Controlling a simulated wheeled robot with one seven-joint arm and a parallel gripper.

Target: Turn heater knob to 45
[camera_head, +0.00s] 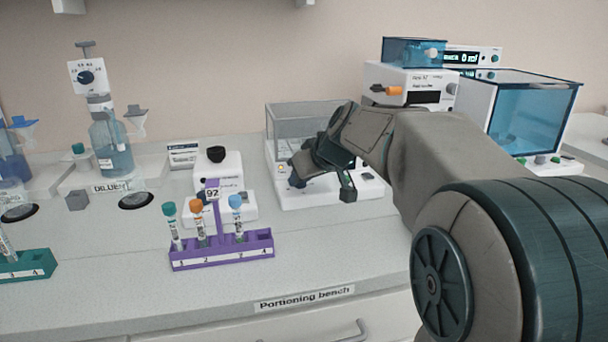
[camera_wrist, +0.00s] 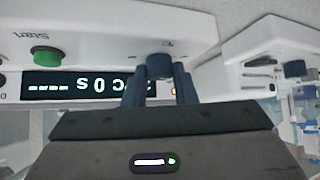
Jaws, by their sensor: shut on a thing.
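In the wrist view, a dark blue round knob (camera_wrist: 159,66) sticks out from the white front of a device (camera_wrist: 110,22). My gripper (camera_wrist: 160,84) has its two blue fingers closed around the knob, one on each side. A dark display (camera_wrist: 72,86) beside it shows upside-down pale characters, with a 0, an s and dashes. My fingers cover part of the display, so its full reading is hidden. A green button (camera_wrist: 46,56) marked Start is on the same panel. In the head view, my gripper (camera_head: 322,172) is at the white device in mid-bench, and the knob is hidden.
A purple rack (camera_head: 222,250) with capped tubes stands left and in front of my gripper. A small white device with a black top (camera_head: 216,156) is close on the left. A clear-walled box (camera_head: 300,118) stands behind my gripper. Blue-walled boxes (camera_head: 532,112) are on the right.

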